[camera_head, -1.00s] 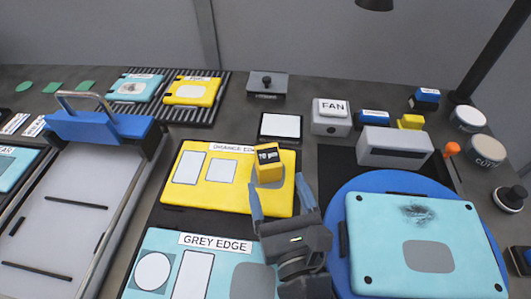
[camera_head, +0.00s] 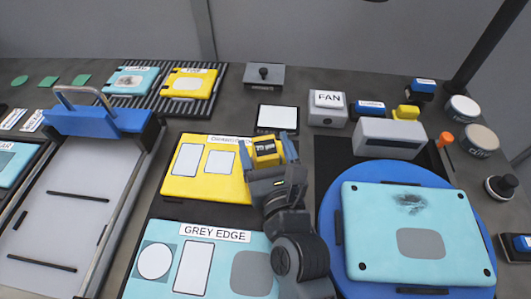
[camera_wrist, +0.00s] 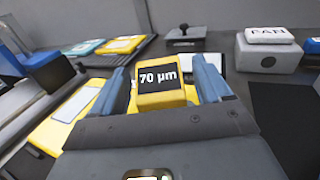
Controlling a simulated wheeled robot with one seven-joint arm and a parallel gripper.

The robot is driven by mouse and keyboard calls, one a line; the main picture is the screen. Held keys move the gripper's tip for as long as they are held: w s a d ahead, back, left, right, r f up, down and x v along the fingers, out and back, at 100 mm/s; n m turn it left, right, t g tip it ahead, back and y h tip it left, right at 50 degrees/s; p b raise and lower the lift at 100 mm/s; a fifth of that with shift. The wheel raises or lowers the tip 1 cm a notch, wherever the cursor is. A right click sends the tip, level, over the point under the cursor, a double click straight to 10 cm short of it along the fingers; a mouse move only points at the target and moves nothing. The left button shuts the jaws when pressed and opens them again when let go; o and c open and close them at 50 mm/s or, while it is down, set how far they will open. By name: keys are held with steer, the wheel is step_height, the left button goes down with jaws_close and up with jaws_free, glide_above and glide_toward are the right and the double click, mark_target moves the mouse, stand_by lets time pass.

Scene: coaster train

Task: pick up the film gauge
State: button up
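The film gauge is a small yellow block (camera_head: 266,149) with a dark display. It stands at the upper right of the yellow plate (camera_head: 205,189). In the wrist view the gauge (camera_wrist: 161,95) faces me and its display reads "70 µm". My gripper (camera_head: 268,150) is open, with one blue finger on each side of the gauge. In the wrist view the fingers (camera_wrist: 160,85) are spread wide, and a narrow gap shows beside the gauge. The gauge's lower part is hidden behind my gripper body.
A teal "GREY EDGE" plate (camera_head: 211,268) lies nearer. A blue round turntable (camera_head: 328,245) with a teal plate (camera_head: 360,235) stands right. A grey "FAN" box (camera_head: 327,117) and a white pad (camera_head: 277,118) stand behind. A blue-handled frame (camera_head: 95,122) is left.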

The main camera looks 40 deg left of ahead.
steer(key=c, duration=1)
steer(key=shift+c, duration=1.1)
steer(key=shift+r, duration=0.15)
